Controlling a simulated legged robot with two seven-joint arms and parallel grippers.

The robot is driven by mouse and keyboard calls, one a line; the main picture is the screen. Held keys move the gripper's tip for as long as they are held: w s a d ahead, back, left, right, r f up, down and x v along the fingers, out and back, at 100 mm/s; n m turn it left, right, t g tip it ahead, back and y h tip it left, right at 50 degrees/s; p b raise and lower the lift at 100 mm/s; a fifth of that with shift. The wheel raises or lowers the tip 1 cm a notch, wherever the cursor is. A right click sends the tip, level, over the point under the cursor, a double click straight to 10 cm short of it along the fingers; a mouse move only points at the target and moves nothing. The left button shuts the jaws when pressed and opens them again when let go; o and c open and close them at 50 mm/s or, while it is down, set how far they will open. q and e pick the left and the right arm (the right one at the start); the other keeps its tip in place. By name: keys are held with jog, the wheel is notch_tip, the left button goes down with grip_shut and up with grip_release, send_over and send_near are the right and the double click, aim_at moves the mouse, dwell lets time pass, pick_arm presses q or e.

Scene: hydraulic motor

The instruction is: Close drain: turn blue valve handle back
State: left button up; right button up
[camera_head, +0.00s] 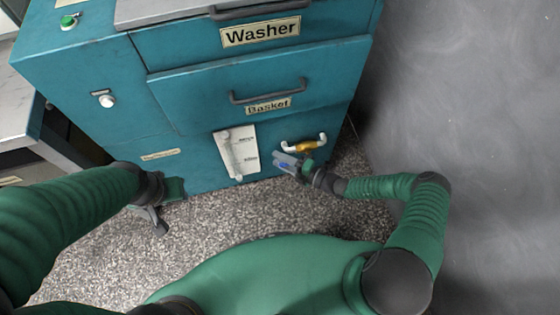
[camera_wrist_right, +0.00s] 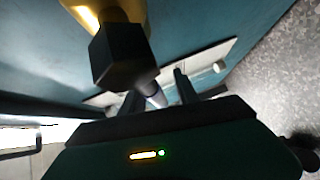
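The drain valve, with a yellow body (camera_head: 305,146) and white pipe ends, sits low on the washer's front; its yellow part (camera_wrist_right: 88,18) also shows at the top left of the wrist view. A small blue patch (camera_head: 283,166), possibly the handle, shows at my right gripper (camera_head: 284,161). In the wrist view, the fingers of my right gripper (camera_wrist_right: 158,92) are apart, with a grey rod (camera_wrist_right: 152,92) between them; contact cannot be told. My left gripper (camera_head: 154,212) hangs by the cabinet's lower left, its opening unclear.
The teal washer cabinet (camera_head: 185,55) has a basket drawer with a dark handle (camera_head: 267,92). A white gauge panel (camera_head: 237,153) is left of the valve; it also shows in the wrist view. Speckled floor (camera_head: 250,210) lies open in front. A grey wall (camera_head: 470,100) stands on the right.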

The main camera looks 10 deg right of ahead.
jog(key=shift+c, duration=0.4)
jog(key=c, duration=0.7)
grip_shut()
jog(key=shift+f, duration=0.1)
dwell(0.3)
